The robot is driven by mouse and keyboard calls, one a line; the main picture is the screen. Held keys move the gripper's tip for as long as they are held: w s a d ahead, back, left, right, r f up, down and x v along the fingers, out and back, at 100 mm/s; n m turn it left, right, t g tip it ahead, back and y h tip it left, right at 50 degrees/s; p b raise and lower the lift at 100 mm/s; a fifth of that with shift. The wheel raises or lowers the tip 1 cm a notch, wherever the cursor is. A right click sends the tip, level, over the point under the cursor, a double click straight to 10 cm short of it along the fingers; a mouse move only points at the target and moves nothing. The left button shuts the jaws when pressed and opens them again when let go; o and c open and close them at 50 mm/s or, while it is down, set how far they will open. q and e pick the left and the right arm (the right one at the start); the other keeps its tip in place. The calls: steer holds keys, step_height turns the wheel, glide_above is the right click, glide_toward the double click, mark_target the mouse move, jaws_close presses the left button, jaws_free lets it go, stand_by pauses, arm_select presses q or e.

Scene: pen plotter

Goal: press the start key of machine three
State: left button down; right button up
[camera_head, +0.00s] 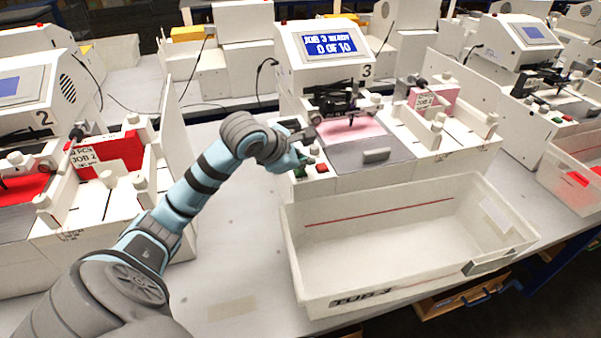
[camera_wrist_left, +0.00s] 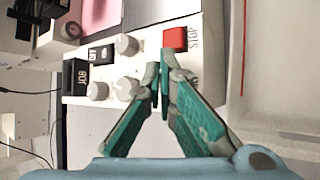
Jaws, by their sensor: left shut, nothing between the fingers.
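Machine three (camera_head: 318,48) stands in the middle of the head view, a white plotter marked 3. Its screen (camera_head: 334,46) reads "JOB 3 READY 0 OF 10". My left gripper (camera_head: 304,158) is shut and empty at the control panel on the machine's front left. In the left wrist view its teal fingers (camera_wrist_left: 163,78) meet over the panel, beside the red STOP key (camera_wrist_left: 175,39). I cannot tell whether the fingertips touch anything. My right gripper is out of view.
White knobs (camera_wrist_left: 126,45) and a black JOB key (camera_wrist_left: 75,77) sit near the fingers. An empty white tub (camera_head: 400,225) stands in front of machine three. Machine two (camera_head: 40,85) is at the left, with a red pack (camera_head: 118,152). Bare table (camera_head: 235,265) lies left of the tub.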

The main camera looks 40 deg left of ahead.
mark_target(303, 172)
arm_select(q)
steer(key=shift+f+b, duration=0.4)
steer(key=shift+b, duration=0.05)
stand_by(0.6)
steer(key=shift+r, duration=0.15)
steer(key=shift+r+p, duration=0.6)
steer(key=shift+r, duration=0.15)
step_height(303, 172, up, 5)
steer(key=p, duration=0.4)
steer(key=shift+r, duration=0.1)
stand_by(0.4)
stand_by(0.4)
